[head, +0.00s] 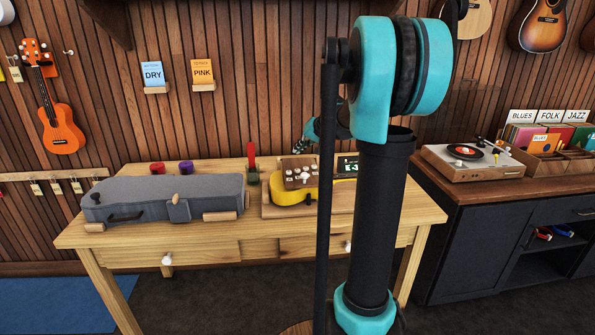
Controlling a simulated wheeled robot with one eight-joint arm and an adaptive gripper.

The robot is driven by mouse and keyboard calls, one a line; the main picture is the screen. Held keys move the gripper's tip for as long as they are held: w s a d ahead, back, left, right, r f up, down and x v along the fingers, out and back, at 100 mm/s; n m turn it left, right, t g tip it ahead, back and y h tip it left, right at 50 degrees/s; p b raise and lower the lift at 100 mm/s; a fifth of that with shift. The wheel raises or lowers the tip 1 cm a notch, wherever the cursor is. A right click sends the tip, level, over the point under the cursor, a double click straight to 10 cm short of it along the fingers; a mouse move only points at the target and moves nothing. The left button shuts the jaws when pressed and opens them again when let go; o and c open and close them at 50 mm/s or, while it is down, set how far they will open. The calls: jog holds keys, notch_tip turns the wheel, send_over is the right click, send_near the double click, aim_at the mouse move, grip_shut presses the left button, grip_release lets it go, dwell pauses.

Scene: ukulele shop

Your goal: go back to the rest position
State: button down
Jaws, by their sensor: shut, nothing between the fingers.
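My arm, teal and black, stands upright in the right middle of the head view. My gripper (299,145) shows only as a small dark piece beside a teal wrist part, left of the black post. It is shut with nothing in it, above the back of the wooden table. Most of the wrist is hidden behind my arm.
The wooden table (150,240) holds a grey case (165,190), a yellow instrument body (288,196) under a brown box (299,172), and red (157,168) and purple (186,167) items. A record player (470,160) stands on a dark cabinet (460,230) at right.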

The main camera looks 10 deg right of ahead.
dwell(0.3)
jog(key=s+a+f+n+g+h, duration=0.1)
jog(key=s+f, duration=0.5)
jog(key=s, duration=0.6)
jog(key=s+a+f+n+g+h, duration=0.1)
jog(key=s+a+f+h, duration=0.1)
jog(key=s+f, duration=0.5)
jog(key=s+a+f+n+g+h, duration=0.1)
jog(key=s+f, duration=0.6)
jog(key=s, duration=1)
jog(key=shift+s+a+g, duration=0.2)
jog(key=shift+g, duration=0.2)
